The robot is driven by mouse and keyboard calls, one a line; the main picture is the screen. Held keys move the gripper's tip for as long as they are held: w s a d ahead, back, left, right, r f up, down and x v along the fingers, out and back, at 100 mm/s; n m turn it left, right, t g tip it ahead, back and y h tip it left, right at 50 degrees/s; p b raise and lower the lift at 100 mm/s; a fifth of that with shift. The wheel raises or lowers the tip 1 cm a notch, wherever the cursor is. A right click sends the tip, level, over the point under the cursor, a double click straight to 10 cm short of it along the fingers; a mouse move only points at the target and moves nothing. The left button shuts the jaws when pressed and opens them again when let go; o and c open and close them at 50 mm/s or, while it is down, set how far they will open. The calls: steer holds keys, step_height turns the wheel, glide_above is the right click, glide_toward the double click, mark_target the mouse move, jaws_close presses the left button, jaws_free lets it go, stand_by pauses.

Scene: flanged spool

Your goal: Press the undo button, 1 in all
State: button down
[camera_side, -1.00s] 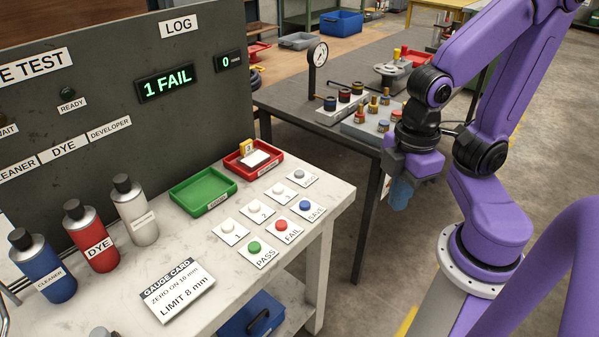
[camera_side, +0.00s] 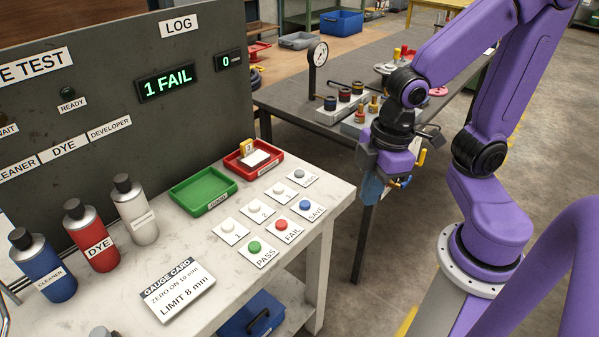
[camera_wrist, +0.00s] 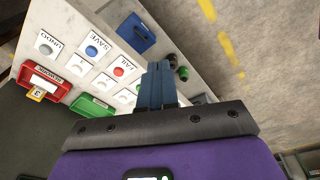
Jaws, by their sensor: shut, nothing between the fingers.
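The undo button (camera_side: 299,174) is a grey round cap on a white plate, at the far right corner of the button group on the pale bench. In the wrist view the undo button (camera_wrist: 45,49) is at the upper left, its plate marked UNDO. My gripper (camera_side: 371,190) has blue fingers, which are shut with nothing between them. It hangs to the right of the bench edge, clear of every button. In the wrist view its fingertips (camera_wrist: 158,68) show together at the middle.
The blue SAVE button (camera_side: 305,205) and red FAIL button (camera_side: 281,225) are close to the undo button. A red tray (camera_side: 276,170) with a yellow tag lies behind it, next to a green tray (camera_side: 203,191). A display (camera_side: 166,83) reads "1 FAIL".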

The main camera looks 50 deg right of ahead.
steer(key=w+f+t, duration=0.2)
steer(key=w, duration=0.9)
steer(key=t+y, duration=0.1)
steer(key=t, duration=0.5)
glide_above(302, 173)
steer(key=shift+m, duration=0.4)
step_height(302, 173, down, 4)
steer(key=shift+f, duration=0.1)
steer(key=shift+f, duration=4.45)
steer(key=shift+f, duration=0.1)
steer(key=shift+f, duration=0.3)
